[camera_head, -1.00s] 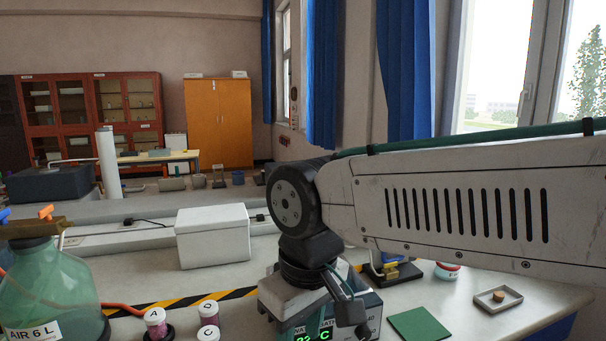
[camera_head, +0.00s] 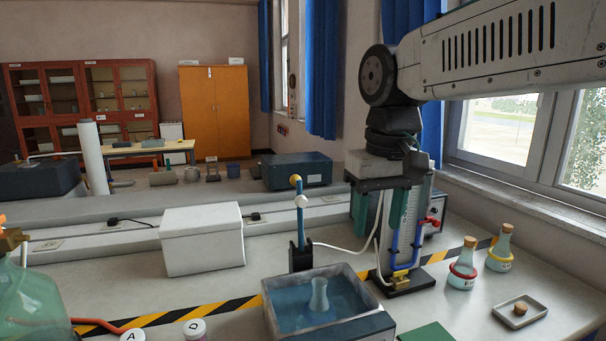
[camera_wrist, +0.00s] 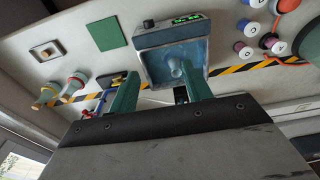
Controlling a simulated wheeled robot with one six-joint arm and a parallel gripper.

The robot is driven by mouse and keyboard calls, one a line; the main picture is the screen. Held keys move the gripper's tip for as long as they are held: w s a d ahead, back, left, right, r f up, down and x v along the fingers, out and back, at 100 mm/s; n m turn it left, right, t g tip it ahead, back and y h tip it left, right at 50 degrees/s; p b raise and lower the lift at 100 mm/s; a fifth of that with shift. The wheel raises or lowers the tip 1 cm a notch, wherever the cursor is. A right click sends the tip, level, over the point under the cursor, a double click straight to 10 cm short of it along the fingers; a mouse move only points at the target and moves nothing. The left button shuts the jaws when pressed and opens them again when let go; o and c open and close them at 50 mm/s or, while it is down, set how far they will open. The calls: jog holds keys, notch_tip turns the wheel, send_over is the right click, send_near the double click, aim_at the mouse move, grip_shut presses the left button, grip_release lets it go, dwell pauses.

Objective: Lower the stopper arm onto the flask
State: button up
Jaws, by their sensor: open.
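The stopper arm (camera_head: 301,222) is a blue bar with a yellow knob on top and a white piece just below it. It stands upright in a black base behind the water bath. The clear flask (camera_head: 319,295) stands in the bath with its mouth uncovered, also visible in the wrist view (camera_wrist: 175,68). My gripper (camera_head: 380,232) is open and empty, its green fingers pointing down, to the right of the stopper arm and apart from it in the picture. In the wrist view, my gripper's fingers (camera_wrist: 160,82) frame the bath; the stopper arm is largely hidden there.
The water bath (camera_head: 375,326) stands at the front. A glass column stand (camera_head: 408,285) with tubing is behind my gripper. Corked flasks (camera_head: 462,268) and a cork tray (camera_head: 541,313) are at right. A white box (camera_head: 202,240) is left, a green bottle (camera_head: 30,305) far left.

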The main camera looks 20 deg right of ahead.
jog(key=w+a+r, duration=0.1)
jog(key=w+r, duration=0.2)
jog(key=w, duration=0.7)
jog(key=w+r, duration=0.3)
jog(key=w, duration=0.6)
jog(key=shift+g, duration=0.5)
jog(key=w, duration=0.5)
jog(key=w+a+f, duration=0.1)
jog(key=w, duration=1)
jog(key=shift+w+a+f, duration=0.15)
jog(key=shift+a+f, duration=0.2)
jog(key=shift+a, duration=0.05)
jog(key=shift+w+f, duration=0.15)
jog(key=shift+w, duration=0.05)
notch_tip(320, 180, down, 8)
jog(key=shift+r, duration=0.2)
grip_shut()
